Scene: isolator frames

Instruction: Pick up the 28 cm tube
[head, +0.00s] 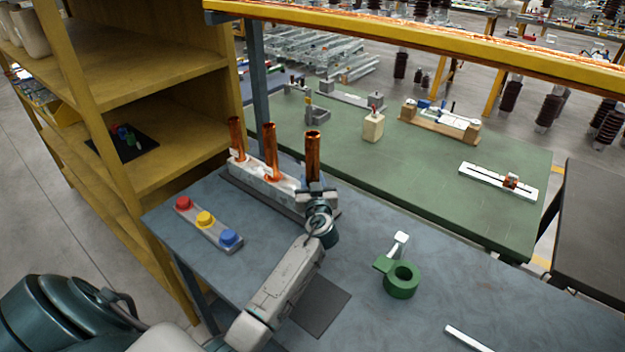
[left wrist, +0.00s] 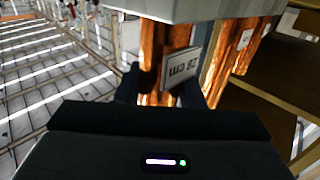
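Three copper tubes stand upright in a row in a pale holder (head: 262,180) on the blue-grey table. My left gripper (head: 315,190) is at the rightmost tube (head: 312,145), low on it, just above the holder. In the left wrist view, the tube at the gripper (left wrist: 158,90) carries a tag reading "28 cm" (left wrist: 180,68), seen upside down. The dark fingers lie on both sides of this tube with no clear gap, but I cannot tell whether they grip it. The middle tube (head: 270,150) and left tube (head: 237,138) are beside it. My right gripper is out of view.
A strip with red, yellow and blue buttons (head: 205,219) lies left of my arm. A green ring-shaped part (head: 402,281) and a white bar (head: 467,339) lie to the right. Yellow shelves (head: 165,150) stand at the left, a green table (head: 430,180) behind.

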